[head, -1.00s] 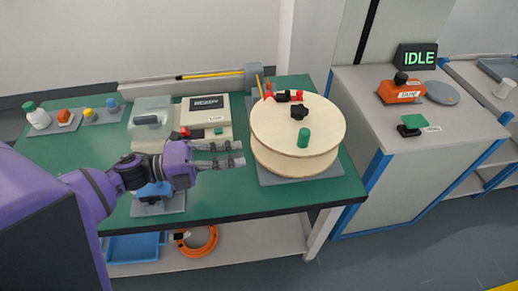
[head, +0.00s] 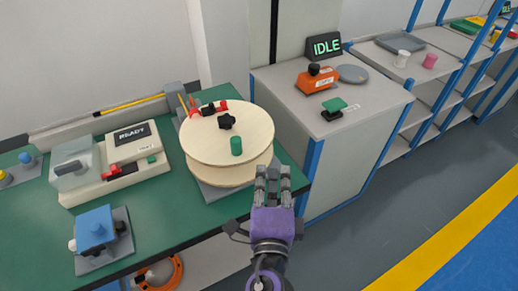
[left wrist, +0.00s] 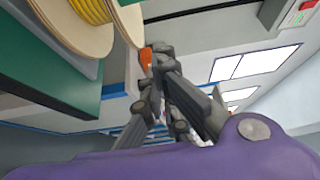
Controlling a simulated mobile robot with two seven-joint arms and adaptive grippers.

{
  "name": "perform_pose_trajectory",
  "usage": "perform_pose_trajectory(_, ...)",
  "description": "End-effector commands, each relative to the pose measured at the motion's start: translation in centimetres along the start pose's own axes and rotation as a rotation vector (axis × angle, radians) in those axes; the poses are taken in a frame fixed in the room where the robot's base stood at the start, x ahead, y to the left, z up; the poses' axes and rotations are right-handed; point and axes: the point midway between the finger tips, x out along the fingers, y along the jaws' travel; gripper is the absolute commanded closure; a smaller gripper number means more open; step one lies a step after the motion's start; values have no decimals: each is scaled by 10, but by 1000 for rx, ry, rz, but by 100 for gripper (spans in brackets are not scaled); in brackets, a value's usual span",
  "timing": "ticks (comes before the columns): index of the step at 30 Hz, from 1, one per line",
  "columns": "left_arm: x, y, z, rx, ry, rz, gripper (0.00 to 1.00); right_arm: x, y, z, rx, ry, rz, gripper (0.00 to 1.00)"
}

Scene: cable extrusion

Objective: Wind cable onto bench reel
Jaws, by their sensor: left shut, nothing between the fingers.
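In the left wrist view the reel's edge (left wrist: 128,20) is at the upper left, with yellow cable (left wrist: 90,9) between the discs. A yellow cable (head: 135,105) also runs along the back of the bench towards the reel. My left gripper (head: 272,172) is shut and empty, just in front of the reel's near right edge. My right gripper is not in view.
A white machine (head: 118,163) with a screen reading READY stands left of the reel, and a blue device (head: 95,228) is at the front. A grey cabinet (head: 275,88) to the right carries an orange tape unit (head: 316,78) and an IDLE display (head: 325,46). Open floor lies right.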

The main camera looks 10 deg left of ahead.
Motion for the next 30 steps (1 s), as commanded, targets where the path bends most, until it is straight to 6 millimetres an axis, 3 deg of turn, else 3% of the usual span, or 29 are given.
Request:
perform_pose_trajectory(5, 14, -5, 0, 0, -13, -5, 100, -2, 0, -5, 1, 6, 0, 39)
perform_pose_trajectory(18, 104, -6, 1, 0, -11, -5, 100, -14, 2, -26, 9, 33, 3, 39)
perform_pose_trajectory(24, 89, -5, 30, 1, -11, -3, 100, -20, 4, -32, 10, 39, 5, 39)
perform_pose_trajectory(30, 86, -2, 39, -1, -11, -1, 100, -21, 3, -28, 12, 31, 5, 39)
